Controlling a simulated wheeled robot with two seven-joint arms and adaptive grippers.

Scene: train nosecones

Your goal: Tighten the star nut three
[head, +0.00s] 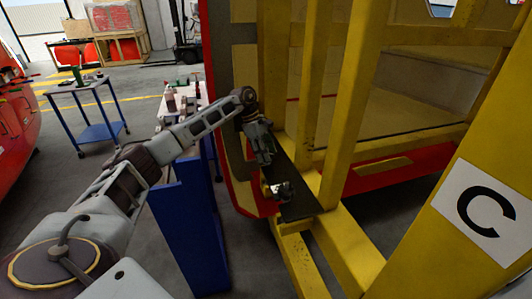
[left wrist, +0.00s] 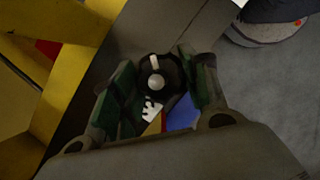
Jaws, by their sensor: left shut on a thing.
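A dark round knob with a white mark, which looks like the star nut (left wrist: 157,76), sits between the fingers of my left gripper (left wrist: 158,88) in the left wrist view. The fingers are closed on its sides. In the head view my left gripper (head: 264,158) points down at the dark plate (head: 297,190) on the yellow frame, and it hides the knob. I cannot read a number on the nut. A small fitting with white and yellow parts (head: 279,190) shows just below the gripper. My right gripper is out of view.
The yellow frame (head: 347,130) with a sign "C" (head: 488,212) rises close on the right, around the red and yellow nosecone (head: 238,190). A blue cart (head: 190,225) stands left of the gripper. A blue table (head: 85,105) stands farther back, with open floor around it.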

